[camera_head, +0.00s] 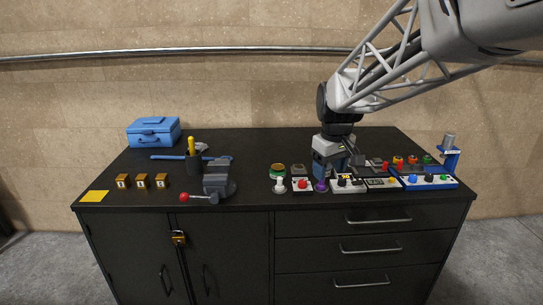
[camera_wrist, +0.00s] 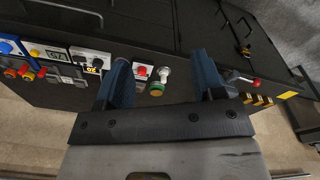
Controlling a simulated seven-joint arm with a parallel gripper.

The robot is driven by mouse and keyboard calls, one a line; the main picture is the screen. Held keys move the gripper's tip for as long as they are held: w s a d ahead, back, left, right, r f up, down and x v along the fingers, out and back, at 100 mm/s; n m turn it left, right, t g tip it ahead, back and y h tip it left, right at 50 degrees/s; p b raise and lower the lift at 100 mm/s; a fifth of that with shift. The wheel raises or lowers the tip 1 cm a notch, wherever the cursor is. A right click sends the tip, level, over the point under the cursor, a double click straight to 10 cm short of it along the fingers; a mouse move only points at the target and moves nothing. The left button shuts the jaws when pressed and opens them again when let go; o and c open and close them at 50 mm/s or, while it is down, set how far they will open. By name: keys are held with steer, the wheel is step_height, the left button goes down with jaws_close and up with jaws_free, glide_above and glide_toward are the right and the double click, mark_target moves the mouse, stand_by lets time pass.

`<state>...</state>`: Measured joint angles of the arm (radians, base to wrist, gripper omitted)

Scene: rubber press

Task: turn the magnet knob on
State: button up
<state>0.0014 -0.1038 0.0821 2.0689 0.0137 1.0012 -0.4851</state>
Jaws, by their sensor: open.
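Several small control boxes stand in a row along the front right of the dark bench. My gripper (camera_head: 338,168) hangs low over the bench, just behind the white box. In the wrist view its two blue fingers (camera_wrist: 162,62) are wide apart, with nothing held between them.
A red-button box (camera_head: 302,184), white plunger (camera_head: 279,185) and purple knob (camera_head: 321,186) stand left of the white box. A blue panel (camera_head: 430,181) is at the right end. The bench's back middle is clear.

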steer(key=w+f+n, duration=0.2)
steer(key=w+f, duration=0.1)
steer(key=w, duration=0.5)
steer(key=w+f+n, duration=0.1)
steer(key=w+f, duration=0.1)
steer(key=w, duration=0.6)
steer(key=n+g, duration=0.1)
steer(key=n, duration=0.2)
glide_above(303, 182)
steer(key=f, duration=0.9)
steer(key=shift+w+d+f, duration=0.15)
steer(key=shift+w+f, duration=0.05)
steer(key=shift+f, duration=0.05)
steer(key=shift+w+f+g, duration=0.25)
steer(key=shift+g, duration=0.05)
steer(key=shift+f, duration=0.1)
steer(key=shift+s+f, duration=0.15)
steer(key=shift+f, duration=1.75)
steer(key=shift+s+f, duration=0.1)
steer(key=shift+f, duration=1.8)
steer(key=c, duration=0.9)
